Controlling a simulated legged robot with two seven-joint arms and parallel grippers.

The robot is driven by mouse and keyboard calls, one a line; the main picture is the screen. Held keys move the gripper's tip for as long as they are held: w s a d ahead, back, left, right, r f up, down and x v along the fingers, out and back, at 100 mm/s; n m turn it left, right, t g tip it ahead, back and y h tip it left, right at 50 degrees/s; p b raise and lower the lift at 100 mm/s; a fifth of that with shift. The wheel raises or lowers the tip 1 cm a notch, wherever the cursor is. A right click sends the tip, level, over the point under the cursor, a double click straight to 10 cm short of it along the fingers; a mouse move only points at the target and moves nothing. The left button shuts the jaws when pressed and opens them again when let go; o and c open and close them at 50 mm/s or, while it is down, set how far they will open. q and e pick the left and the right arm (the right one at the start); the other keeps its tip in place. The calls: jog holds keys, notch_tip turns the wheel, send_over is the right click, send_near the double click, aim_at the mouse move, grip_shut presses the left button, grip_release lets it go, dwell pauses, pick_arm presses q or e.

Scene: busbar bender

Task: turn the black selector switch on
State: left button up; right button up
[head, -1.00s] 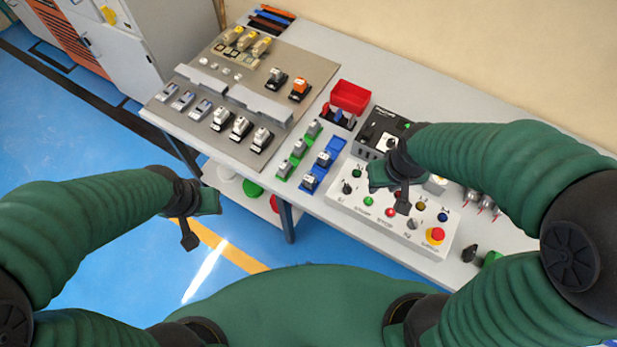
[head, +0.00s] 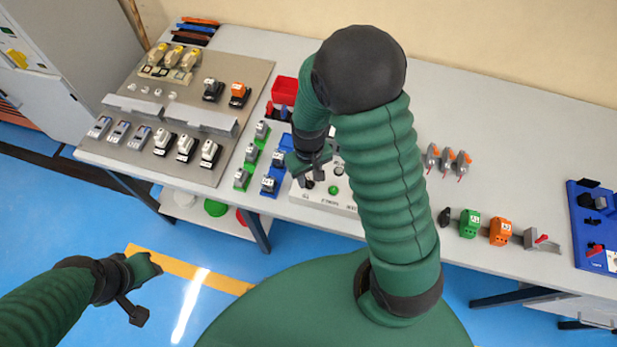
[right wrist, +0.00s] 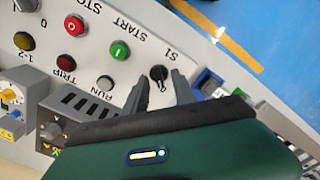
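The black selector switch (right wrist: 158,73), marked S1, is on the white control panel (head: 343,207), at the end beside the green START button (right wrist: 119,51). In the right wrist view my right gripper (right wrist: 157,91) is open, with its two dark fingers apart and their tips just below the switch knob. The knob shows between and beyond the tips. I cannot tell whether they touch it. In the head view the right gripper (head: 312,168) is over that end of the panel.
My right arm hides much of the panel in the head view. Free tabletop (head: 510,130) lies to the right.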

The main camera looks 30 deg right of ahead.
jog(key=shift+s+d+f, duration=0.1)
jog(key=shift+f, duration=0.35)
grip_shut()
